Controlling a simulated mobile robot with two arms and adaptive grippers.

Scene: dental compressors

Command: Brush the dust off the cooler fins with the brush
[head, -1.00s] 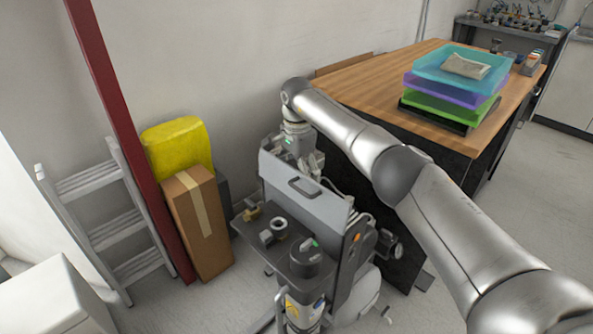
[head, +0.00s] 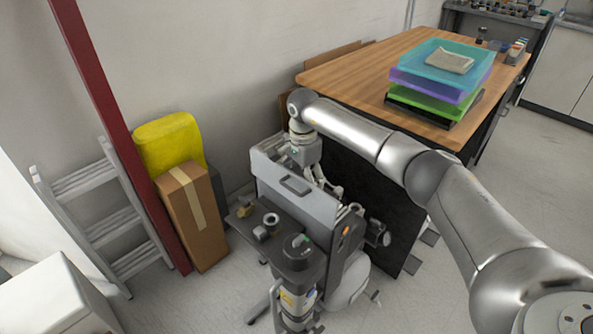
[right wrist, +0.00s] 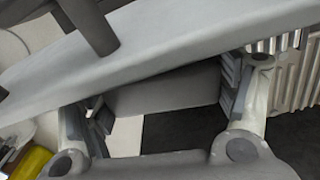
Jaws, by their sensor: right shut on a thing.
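The compressor (head: 292,195) stands on the floor in the middle of the head view, with a grey upright panel. My right arm reaches over from the right, and my right gripper (head: 328,186) hangs behind this panel, partly hidden by it. In the right wrist view my right gripper (right wrist: 165,112) has a plain grey block between its pads, apparently the brush (right wrist: 165,92); its bristles are hidden. Pale ribbed cooler fins (right wrist: 292,72) show at the upper right, beside the right finger. I cannot tell whether the brush touches them. Dust cannot be made out. My left gripper is not in view.
A wooden-topped table (head: 345,75) with stacked trays (head: 440,75) stands behind right. A cardboard box (head: 193,215), yellow container (head: 168,143), red post (head: 118,140) and ladder (head: 95,215) stand left. In the wrist view a grey bar (right wrist: 150,62) crosses close above the fingers.

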